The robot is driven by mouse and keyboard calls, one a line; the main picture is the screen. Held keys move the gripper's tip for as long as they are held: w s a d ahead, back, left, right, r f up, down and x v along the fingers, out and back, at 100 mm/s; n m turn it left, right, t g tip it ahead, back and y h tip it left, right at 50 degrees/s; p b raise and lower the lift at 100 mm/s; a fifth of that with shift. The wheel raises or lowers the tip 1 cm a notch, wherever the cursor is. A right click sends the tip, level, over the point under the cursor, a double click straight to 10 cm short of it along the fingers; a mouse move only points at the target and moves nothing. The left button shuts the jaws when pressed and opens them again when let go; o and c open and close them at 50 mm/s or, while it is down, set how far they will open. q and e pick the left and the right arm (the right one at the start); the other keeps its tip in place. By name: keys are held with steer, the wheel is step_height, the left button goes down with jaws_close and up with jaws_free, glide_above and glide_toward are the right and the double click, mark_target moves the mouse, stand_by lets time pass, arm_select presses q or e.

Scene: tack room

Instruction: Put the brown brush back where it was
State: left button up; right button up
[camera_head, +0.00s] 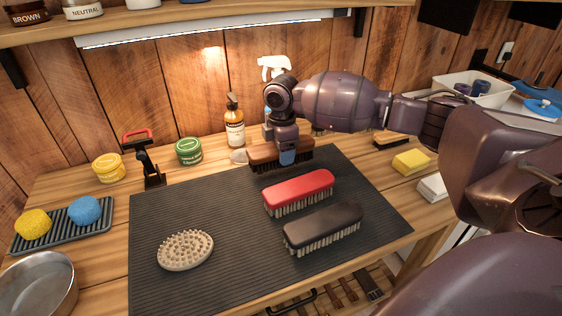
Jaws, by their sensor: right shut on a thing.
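The brown brush (264,153) is at the back edge of the dark ribbed mat (215,215), bristles down. My right gripper (287,154) points down from above and is shut on the middle of the brown brush, hiding part of its back. I cannot tell whether its bristles touch the mat or hang just above it. A red brush (298,188) and a black brush (323,224) lie bristles down on the mat, in front of the brown one. My left gripper is not in view.
An oval pale bristled pad (185,250) lies at the mat's front left. A brown bottle (235,125), a green tin (188,151) and a red-handled tool (146,160) stand behind the mat. A yellow sponge (411,162) is to the right. The mat's left-middle is clear.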

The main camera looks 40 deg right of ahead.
step_height(320, 180, down, 3)
steer(key=shift+f, duration=0.45)
steer(key=shift+r, duration=0.1)
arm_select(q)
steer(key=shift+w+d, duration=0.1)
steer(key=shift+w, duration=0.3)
arm_select(e)
steer(key=o, duration=0.9)
steer(key=shift+f, duration=0.2)
steer(key=shift+o, duration=1.1)
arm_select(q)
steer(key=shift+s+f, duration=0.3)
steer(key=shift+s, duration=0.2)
